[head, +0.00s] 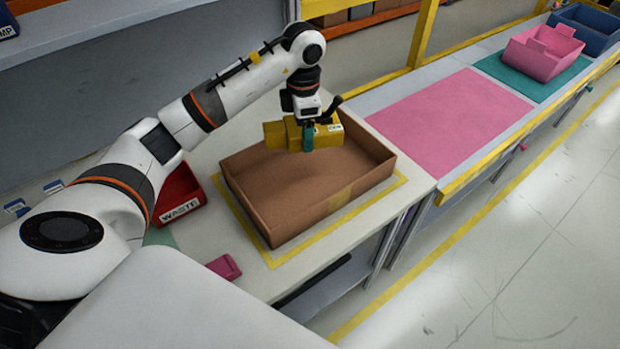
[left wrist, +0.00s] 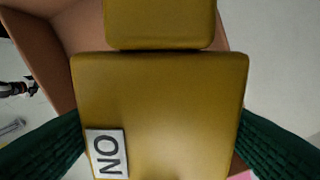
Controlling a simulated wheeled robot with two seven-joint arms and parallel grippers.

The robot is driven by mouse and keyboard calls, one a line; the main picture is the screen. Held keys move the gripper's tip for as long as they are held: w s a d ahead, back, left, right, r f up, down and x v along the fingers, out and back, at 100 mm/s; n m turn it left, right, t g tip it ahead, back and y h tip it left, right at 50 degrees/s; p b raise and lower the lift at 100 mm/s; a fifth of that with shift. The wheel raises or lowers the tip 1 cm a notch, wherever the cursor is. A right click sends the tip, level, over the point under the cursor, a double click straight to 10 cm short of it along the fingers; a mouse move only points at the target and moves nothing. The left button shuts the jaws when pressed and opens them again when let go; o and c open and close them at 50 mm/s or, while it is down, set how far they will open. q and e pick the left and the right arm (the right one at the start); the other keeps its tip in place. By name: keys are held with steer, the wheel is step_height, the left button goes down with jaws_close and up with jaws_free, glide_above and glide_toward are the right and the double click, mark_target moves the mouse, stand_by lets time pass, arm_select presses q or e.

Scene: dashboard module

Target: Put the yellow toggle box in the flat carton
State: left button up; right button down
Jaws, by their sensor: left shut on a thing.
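The yellow toggle box (head: 275,134) is held by my left gripper (head: 308,138) above the far side of the flat carton. In the left wrist view the yellow toggle box (left wrist: 170,100) fills the middle, with a white label reading "NO" in the picture. The green fingers of my left gripper (left wrist: 160,145) press on its two sides. The flat carton (head: 330,205) is a brown, open, shallow box on the table. Its inside looks empty, and its wall also shows in the left wrist view (left wrist: 45,60). My right gripper is not in view.
A red bin marked "WASTE" (head: 180,200) stands left of the carton. A small pink block (head: 225,267) lies on the table near the front. A pink mat (head: 450,122) lies to the right, with a pink bin (head: 540,60) and a blue bin (head: 590,30) beyond it.

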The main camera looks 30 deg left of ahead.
arm_select(q)
steer(key=n, duration=0.1)
steer(key=a+n, duration=0.1)
steer(key=n, duration=0.1)
steer(key=w+a+f+n, duration=0.1)
steer(key=shift+a, duration=0.2)
glide_above(299, 164)
steer(key=shift+n, duration=0.4)
step_height(299, 164, down, 5)
steer(key=shift+a+f+p, duration=0.1)
steer(key=shift+p, duration=0.35)
step_height(299, 164, down, 4)
steer(key=shift+f+p, duration=0.15)
steer(key=shift+p, duration=0.25)
steer(key=shift+f, duration=0.1)
steer(key=shift+f, duration=0.15)
steer(key=o, duration=0.8)
